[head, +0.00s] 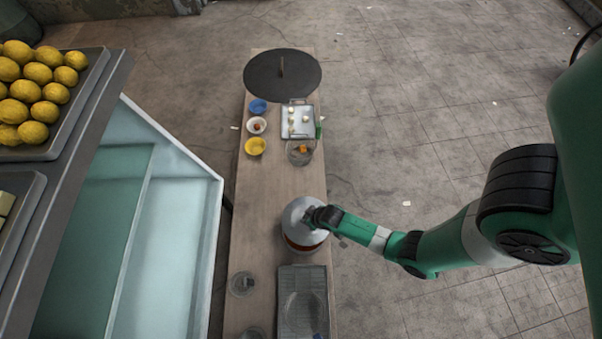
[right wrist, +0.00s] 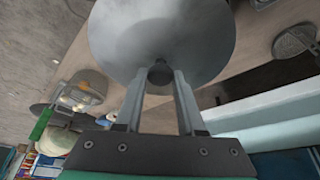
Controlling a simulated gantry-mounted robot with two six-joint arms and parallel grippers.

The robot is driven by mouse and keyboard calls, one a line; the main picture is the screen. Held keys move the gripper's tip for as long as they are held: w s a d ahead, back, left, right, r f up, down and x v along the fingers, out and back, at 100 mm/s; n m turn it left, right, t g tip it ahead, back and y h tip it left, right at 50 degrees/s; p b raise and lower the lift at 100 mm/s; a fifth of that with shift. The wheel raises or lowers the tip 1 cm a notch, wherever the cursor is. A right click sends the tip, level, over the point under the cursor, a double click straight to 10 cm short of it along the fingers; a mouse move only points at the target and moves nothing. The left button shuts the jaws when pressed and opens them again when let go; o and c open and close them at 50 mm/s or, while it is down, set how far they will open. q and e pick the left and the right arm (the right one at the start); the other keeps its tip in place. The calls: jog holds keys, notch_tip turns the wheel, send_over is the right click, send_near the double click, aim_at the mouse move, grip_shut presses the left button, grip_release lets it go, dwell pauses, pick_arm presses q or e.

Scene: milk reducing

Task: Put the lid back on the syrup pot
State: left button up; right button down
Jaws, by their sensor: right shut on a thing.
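My right gripper (head: 309,215) is shut on the knob of a round grey metal lid (head: 294,211). In the right wrist view the two fingers (right wrist: 160,76) close on the dark knob, and the lid (right wrist: 160,32) spreads out beyond them. The syrup pot (head: 303,246) is below the lid in the head view, with a reddish-brown band showing along its near side. The lid overlaps most of the pot and sits toward its far side in the picture. I cannot tell whether they touch. My left gripper is not in view.
The narrow wooden table (head: 272,190) also bears a grey tray (head: 286,317), a glass bowl (head: 242,284), small coloured bowls (head: 256,146), a tray of white balls (head: 291,131) and a large dark round plate (head: 261,77). A glass-fronted counter (head: 187,230) stands left.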

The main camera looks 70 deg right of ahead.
jog(key=shift+a+r, duration=0.2)
jog(key=shift+a, duration=0.7)
jog(key=shift+w+a+f, duration=0.1)
jog(key=shift+w+a, duration=0.05)
jog(key=shift+w, duration=0.05)
jog(key=shift+s+d+f+b, duration=0.15)
jog(key=shift+d+f+b, duration=0.1)
jog(key=shift+f+b, duration=0.05)
notch_tip(320, 180, down, 6)
jog(key=b, duration=0.5)
jog(key=shift+r+b, duration=0.1)
jog(key=shift+b, duration=0.2)
pick_arm(q)
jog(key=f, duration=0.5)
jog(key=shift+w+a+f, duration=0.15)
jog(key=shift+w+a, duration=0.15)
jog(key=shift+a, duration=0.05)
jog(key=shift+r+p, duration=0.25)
jog(key=shift+p, duration=0.05)
pick_arm(e)
jog(key=shift+r, duration=0.1)
jog(key=shift+f, duration=0.2)
